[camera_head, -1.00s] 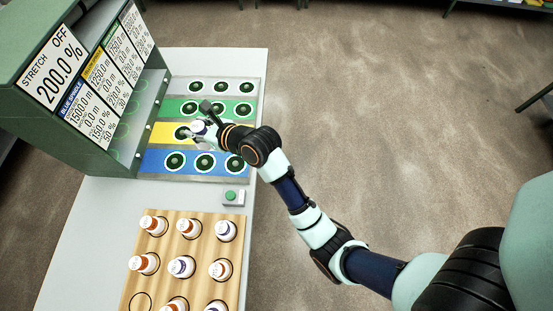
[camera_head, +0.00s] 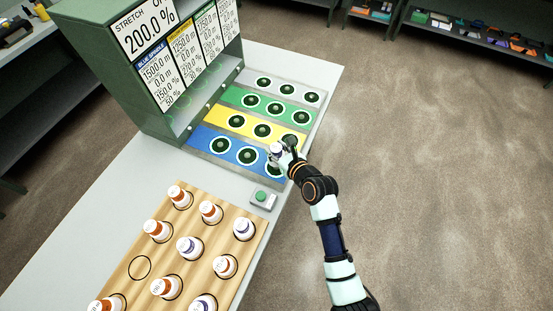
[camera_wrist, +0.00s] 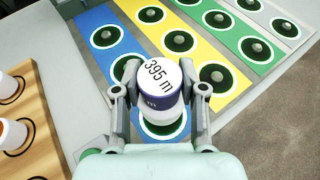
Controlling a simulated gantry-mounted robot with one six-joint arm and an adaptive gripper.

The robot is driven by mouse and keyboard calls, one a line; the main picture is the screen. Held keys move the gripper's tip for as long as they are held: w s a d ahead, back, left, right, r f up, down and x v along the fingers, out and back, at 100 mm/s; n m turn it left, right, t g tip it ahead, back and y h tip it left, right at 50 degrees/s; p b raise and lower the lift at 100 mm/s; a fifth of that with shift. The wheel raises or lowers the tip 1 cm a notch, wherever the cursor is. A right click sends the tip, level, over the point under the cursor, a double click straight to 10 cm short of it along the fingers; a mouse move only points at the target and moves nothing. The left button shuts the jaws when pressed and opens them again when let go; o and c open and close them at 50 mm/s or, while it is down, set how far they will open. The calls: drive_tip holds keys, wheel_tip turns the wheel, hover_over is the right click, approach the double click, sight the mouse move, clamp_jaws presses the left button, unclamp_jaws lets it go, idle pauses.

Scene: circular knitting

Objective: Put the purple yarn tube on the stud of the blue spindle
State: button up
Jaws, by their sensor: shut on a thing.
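My gripper (camera_wrist: 160,100) is shut on the purple yarn tube (camera_wrist: 153,104), which has a white top marked "395 m". In the head view the tube (camera_head: 276,150) is at the right end of the blue spindle strip (camera_head: 232,163). In the wrist view the tube hangs over the nearest dark disc of the blue strip (camera_wrist: 103,37) and hides its middle, so I cannot tell whether it touches the stud. Two other blue-strip discs with bare studs show beyond it. The gripper (camera_head: 283,153) covers part of the strip's right end.
Yellow (camera_head: 228,119), green (camera_head: 238,97) and white (camera_head: 266,79) strips with studded discs lie behind. A green cabinet (camera_head: 150,115) with display panels stands at the left. A wooden board (camera_head: 205,195) with several tubes and a green-button box (camera_head: 263,198) are nearer.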

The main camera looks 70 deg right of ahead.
drive_tip(key=shift+f+b, duration=0.75)
drive_tip(key=shift+f, duration=1.55)
drive_tip(key=shift+f, duration=0.1)
drive_tip(key=o, duration=1.2)
drive_tip(key=shift+s+r, duration=0.15)
drive_tip(key=shift+r, duration=0.1)
drive_tip(key=p+v, duration=0.2)
drive_tip(key=v, duration=0.9)
drive_tip(key=shift+s+a+p, duration=0.25)
drive_tip(key=shift+a+p, duration=0.05)
